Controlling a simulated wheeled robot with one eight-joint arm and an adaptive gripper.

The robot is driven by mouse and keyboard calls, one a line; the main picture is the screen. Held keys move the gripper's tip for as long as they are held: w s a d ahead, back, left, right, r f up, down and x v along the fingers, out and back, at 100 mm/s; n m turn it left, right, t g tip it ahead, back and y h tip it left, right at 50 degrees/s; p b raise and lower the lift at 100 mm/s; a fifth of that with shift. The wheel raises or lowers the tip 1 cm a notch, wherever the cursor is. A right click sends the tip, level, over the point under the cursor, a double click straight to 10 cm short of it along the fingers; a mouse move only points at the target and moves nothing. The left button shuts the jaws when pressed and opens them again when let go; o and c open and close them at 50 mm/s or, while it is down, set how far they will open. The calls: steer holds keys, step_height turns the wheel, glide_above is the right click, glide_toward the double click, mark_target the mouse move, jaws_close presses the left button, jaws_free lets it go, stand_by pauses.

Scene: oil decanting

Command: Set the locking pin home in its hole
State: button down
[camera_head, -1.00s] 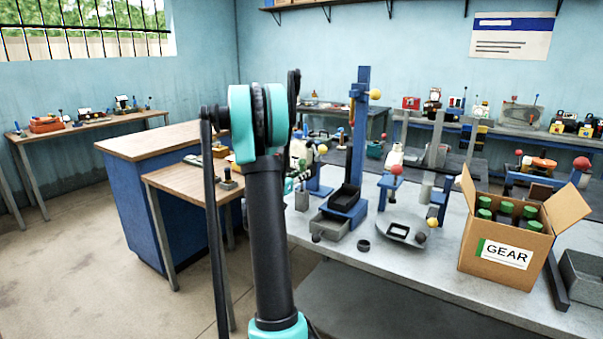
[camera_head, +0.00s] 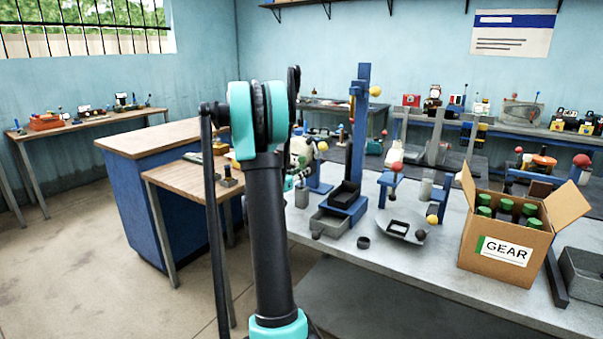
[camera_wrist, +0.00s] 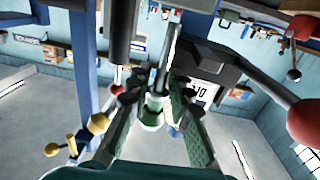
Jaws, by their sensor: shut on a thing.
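In the wrist view my gripper (camera_wrist: 155,118) has its two green-padded fingers closed in on a small piece with a pale green collar and a grey shaft (camera_wrist: 153,108). This looks like the locking pin, its shaft pointing away from me. In the head view my arm hides most of the gripper and the piece; only a bit of teal shows beside the arm, left of the blue post stand (camera_head: 357,130). I cannot make out the pin's hole in either view.
A red ball knob (camera_wrist: 306,122) is close on the wrist view's right; a yellow knob (camera_wrist: 97,123) is at left.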

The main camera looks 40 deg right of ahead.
steer(key=shift+f, duration=1.1)
stand_by(0.7)
steer(key=shift+r, duration=0.8)
steer(key=shift+f, duration=1.05)
stand_by(0.8)
steer(key=c, duration=1.3)
jaws_free()
steer(key=shift+a, duration=0.1)
steer(key=v, duration=1.1)
steer(key=shift+s+a, duration=0.25)
steer(key=shift+a, duration=0.05)
